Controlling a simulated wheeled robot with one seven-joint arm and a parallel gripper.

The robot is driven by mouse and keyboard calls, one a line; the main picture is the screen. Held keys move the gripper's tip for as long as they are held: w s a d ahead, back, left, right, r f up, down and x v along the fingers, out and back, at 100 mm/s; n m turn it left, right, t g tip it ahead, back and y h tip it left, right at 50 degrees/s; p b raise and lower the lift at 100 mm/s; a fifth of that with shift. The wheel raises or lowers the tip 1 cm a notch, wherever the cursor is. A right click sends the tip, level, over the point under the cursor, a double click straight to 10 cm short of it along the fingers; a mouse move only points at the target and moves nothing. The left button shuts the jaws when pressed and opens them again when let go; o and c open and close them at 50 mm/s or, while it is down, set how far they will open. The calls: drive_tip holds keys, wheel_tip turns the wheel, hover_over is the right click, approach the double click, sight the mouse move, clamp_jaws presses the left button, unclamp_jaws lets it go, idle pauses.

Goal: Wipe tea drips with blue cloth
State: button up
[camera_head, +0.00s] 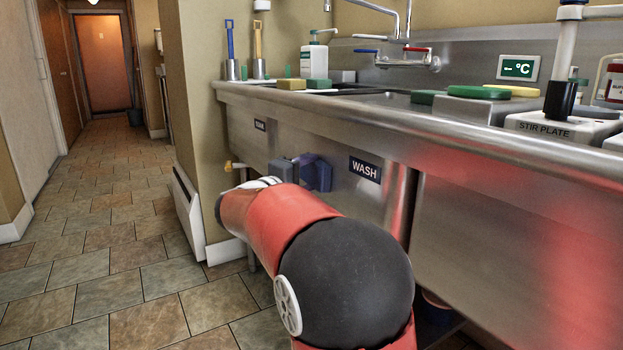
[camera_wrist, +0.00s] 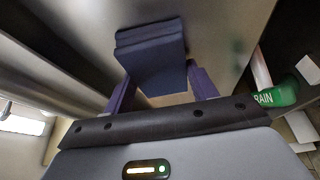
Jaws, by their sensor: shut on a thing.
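In the wrist view, a dark blue folded cloth (camera_wrist: 152,62) sits between the two purple fingers of my gripper (camera_wrist: 160,78), which is shut on it. In the head view my gripper (camera_head: 315,172) is low in front of the steel sink front, left of the WASH label (camera_head: 365,170) and below the rim. It is small and dark there, and I cannot clearly tell cloth from fingers or whether it touches the steel. I cannot make out any tea drips in either view.
The steel sink counter (camera_head: 450,133) runs along the right, with a yellow sponge (camera_head: 292,85), a green pad (camera_head: 478,92) and a stir plate (camera_head: 560,127). A green drain handle (camera_wrist: 280,94) is right of my gripper. The tiled floor (camera_head: 110,220) at left is clear.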

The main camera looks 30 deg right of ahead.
drive_tip(key=shift+w, duration=2)
drive_tip(key=shift+a, duration=0.1)
drive_tip(key=shift+s+a+b, duration=0.15)
drive_tip(key=shift+a+b, duration=0.2)
drive_tip(key=shift+a, duration=2.55)
drive_tip(key=shift+a, duration=1.5)
drive_tip(key=shift+f, duration=0.1)
